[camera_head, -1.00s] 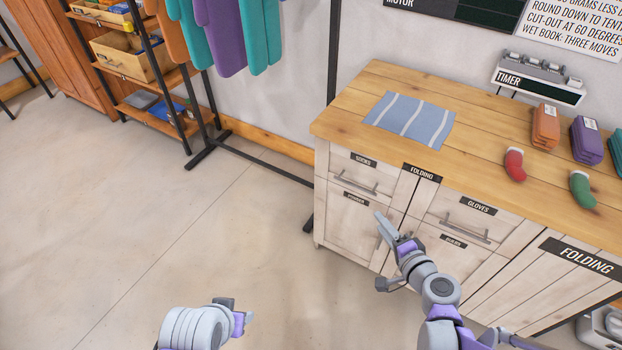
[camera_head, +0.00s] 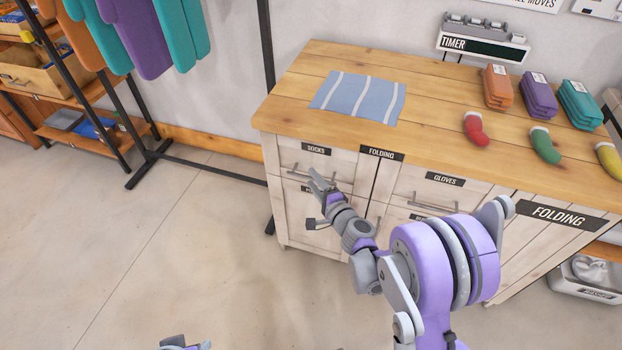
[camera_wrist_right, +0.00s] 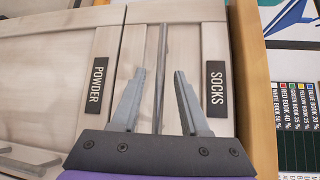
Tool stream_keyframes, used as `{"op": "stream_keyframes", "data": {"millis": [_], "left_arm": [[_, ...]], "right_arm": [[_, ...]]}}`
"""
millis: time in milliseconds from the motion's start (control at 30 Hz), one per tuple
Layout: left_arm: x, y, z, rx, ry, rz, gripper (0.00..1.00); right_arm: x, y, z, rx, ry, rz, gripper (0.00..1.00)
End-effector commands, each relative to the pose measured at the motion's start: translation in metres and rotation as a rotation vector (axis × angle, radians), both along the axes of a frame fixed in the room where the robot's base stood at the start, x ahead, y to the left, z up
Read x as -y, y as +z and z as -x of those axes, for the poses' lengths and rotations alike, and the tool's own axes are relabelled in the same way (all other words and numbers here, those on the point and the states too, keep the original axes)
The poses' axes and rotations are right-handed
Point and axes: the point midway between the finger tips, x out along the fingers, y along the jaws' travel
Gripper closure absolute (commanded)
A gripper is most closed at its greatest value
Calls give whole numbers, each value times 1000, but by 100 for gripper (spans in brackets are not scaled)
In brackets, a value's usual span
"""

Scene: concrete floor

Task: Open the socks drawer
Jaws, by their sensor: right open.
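The socks drawer (camera_head: 292,158) is the upper left drawer of the pale wooden cabinet, with a black SOCKS label (camera_head: 316,149). It is closed. In the right wrist view the socks drawer (camera_wrist_right: 206,55) shows its bar handle (camera_wrist_right: 163,60) running between the fingers. My right gripper (camera_head: 316,178) is open in front of this drawer. Its fingers (camera_wrist_right: 158,75) lie on either side of the handle, apart from it in the picture; how deep they reach is unclear. My left gripper (camera_head: 185,343) barely shows at the bottom edge, and its jaws cannot be made out.
The POWDER drawer (camera_wrist_right: 70,65) lies directly below, and the GLOVES drawer (camera_head: 437,190) to the right. The wooden top (camera_head: 430,120) carries a striped blue cloth (camera_head: 360,97), small socks and folded stacks. A black rack post (camera_head: 266,60) stands left of the cabinet. The floor in front is clear.

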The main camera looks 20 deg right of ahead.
Motion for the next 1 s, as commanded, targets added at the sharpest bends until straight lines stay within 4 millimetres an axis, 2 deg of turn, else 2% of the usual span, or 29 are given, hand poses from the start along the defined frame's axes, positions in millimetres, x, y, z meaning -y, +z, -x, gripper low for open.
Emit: {"op": "stream_keyframes", "data": {"millis": [200,467,700,1000], "left_arm": [[0,-2,0,-1,0,0,50],[0,-2,0,-1,0,0,50],[0,-2,0,-1,0,0,50],[0,-2,0,-1,0,0,50]], "right_arm": [[-3,-2,-15,0,1,-1,55],[-4,-2,-15,0,1,0,55],[-3,-2,-15,0,1,0,98],[-3,-2,-15,0,1,0,100]]}}
